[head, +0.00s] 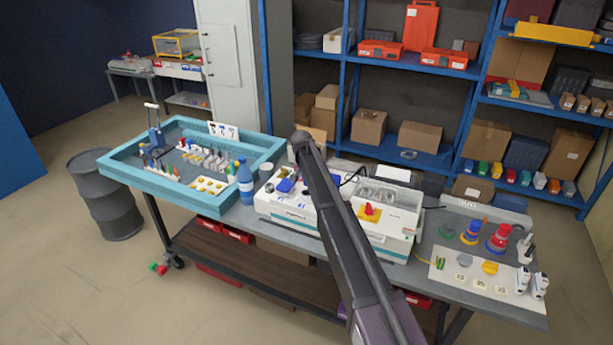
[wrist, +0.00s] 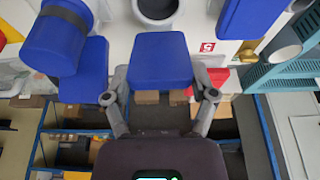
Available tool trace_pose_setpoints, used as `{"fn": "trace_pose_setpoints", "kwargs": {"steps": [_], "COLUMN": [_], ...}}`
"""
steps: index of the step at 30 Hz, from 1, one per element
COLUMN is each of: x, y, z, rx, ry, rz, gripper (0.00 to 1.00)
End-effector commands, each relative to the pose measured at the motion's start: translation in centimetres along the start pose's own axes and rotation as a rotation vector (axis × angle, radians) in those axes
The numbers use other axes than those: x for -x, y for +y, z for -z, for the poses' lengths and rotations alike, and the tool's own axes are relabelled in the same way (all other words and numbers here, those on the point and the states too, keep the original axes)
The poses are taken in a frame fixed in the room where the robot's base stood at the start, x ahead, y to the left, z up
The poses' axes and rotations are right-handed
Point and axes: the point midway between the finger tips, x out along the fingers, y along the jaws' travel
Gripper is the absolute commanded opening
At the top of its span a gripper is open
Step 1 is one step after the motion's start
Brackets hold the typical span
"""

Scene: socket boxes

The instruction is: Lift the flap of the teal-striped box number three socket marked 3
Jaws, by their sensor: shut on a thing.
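The white socket box (head: 385,235) with a teal stripe along its front stands mid-bench in the head view. In the wrist view, my gripper (wrist: 160,80) has one finger on each side of a squarish blue flap (wrist: 160,58) and is shut on it. A dark round socket opening (wrist: 155,8) shows just above that flap. A small blue patch (head: 285,186) shows at the box's left end in the head view, beside my arm. My gripper is hard to make out there. I cannot read a number 3 on the held flap's socket.
Other blue covers (wrist: 65,40) sit close on the left in the wrist view. A red label (wrist: 207,47) is on the white panel. A red knob (head: 369,212) stands on the box's right part. A blue bottle (head: 245,184) and a teal tray (head: 150,185) are left of it.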

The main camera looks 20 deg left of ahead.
Motion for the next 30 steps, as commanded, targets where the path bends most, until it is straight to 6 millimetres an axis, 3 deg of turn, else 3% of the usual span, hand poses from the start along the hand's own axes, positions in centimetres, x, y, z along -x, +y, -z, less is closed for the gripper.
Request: {"fn": "trace_pose_setpoints", "kwargs": {"steps": [5,6,8,30], "x": [0.04,0.05,0.06,0.07], "y": [0.13,0.12,0.08,-0.19], "z": [-0.35,-0.38,-0.40,-0.34], "rx": [0.003,0.003,0.003,0.003], "ry": [-0.006,-0.007,-0.006,-0.004], "rz": [-0.005,-0.005,-0.004,0.000], "gripper": [0.13,0.83,1.00,1.00]}}
